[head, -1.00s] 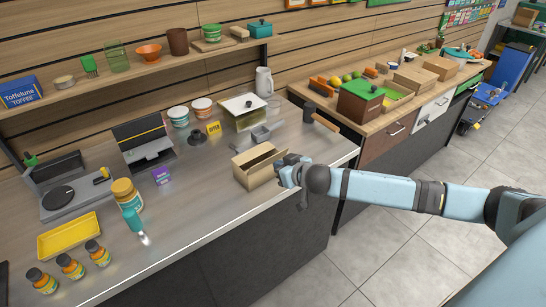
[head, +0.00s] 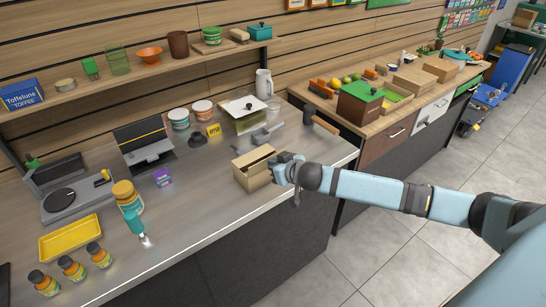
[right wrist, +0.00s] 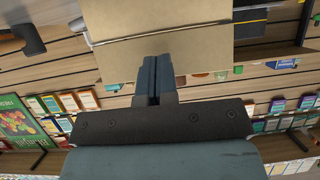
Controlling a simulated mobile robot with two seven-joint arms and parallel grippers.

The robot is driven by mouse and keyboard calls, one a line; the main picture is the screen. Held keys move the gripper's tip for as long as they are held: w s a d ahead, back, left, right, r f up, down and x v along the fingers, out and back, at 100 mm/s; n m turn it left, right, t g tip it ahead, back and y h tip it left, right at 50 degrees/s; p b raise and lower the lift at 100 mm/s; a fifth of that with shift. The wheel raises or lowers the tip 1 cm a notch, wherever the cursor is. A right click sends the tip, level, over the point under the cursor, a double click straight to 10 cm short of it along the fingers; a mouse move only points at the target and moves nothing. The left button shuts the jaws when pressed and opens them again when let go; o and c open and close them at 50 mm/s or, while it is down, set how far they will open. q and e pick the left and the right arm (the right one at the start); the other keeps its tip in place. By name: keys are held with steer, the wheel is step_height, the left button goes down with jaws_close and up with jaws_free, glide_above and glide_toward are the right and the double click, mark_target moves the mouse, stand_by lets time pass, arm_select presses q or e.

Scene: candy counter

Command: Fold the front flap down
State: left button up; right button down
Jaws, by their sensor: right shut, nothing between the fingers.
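A small brown cardboard box (head: 250,178) stands on the metal counter near its front edge, its top at least partly open. My right gripper (head: 280,168) is at the box's right end, close against it. In the right wrist view, its two fingers (right wrist: 153,78) are shut together with nothing between them. Their tips overlap a flat tan cardboard panel (right wrist: 200,55) of the box; I cannot tell whether they touch it. The gripper hides part of the box's right end. My left gripper is not in view.
A clear-sided container with a white lid (head: 245,106) and a grey scoop (head: 262,135) stand behind the box. A yellow tray (head: 70,238) and several bottles are at the front left.

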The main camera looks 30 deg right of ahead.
steer(key=shift+w+r+p, duration=0.1)
steer(key=shift+w+p, duration=0.15)
steer(key=shift+p, duration=0.1)
steer(key=shift+w+r, duration=0.1)
steer(key=shift+w+a, duration=0.1)
steer(key=shift+w, duration=0.1)
steer(key=shift+p, duration=0.35)
